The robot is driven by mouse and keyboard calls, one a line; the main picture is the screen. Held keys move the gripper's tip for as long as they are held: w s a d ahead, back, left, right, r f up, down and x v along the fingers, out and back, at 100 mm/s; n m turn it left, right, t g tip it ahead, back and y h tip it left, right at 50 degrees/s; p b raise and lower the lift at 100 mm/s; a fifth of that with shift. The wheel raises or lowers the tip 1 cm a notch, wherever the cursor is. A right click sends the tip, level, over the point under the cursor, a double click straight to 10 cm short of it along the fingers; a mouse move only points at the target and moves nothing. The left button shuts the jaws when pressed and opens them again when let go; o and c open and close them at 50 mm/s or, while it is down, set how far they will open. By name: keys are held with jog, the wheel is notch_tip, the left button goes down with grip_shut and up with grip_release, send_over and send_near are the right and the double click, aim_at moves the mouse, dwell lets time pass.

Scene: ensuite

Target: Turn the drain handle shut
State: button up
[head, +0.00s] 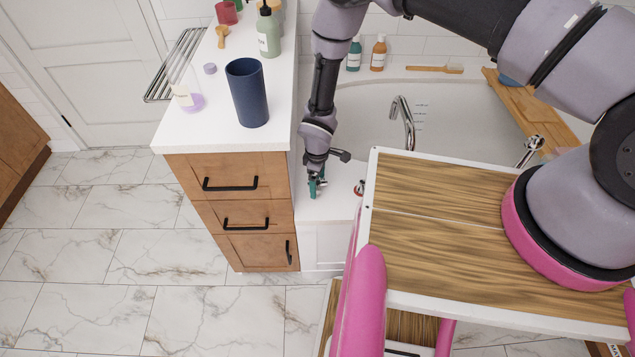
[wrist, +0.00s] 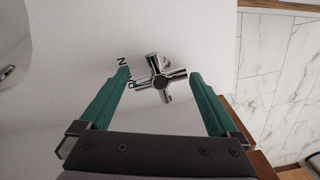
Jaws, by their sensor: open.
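The drain handle (wrist: 160,82) is a chrome cross-shaped knob on the white tub ledge, seen in the wrist view. Partly covered dark lettering stands beside it at the left finger. My gripper (wrist: 161,74) is open, with a green finger on each side of the handle. The handle shows between the fingertips; I cannot tell whether either finger touches it. In the head view my gripper (head: 316,187) points down at the ledge beside the drawer cabinet, and the handle there is hidden or too small to tell.
A wooden drawer cabinet (head: 247,220) stands close left of my gripper, with a dark blue cup (head: 247,92) on its counter. The bathtub (head: 455,105) with a chrome spout (head: 404,120) lies behind to the right. A small red and chrome fitting (head: 360,188) sits right of my gripper.

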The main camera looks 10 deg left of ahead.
aim_at(318, 183)
jog(key=shift+f, duration=0.35)
grip_shut()
dwell(1.2)
grip_release()
notch_tip(318, 183, up, 11)
dwell(0.4)
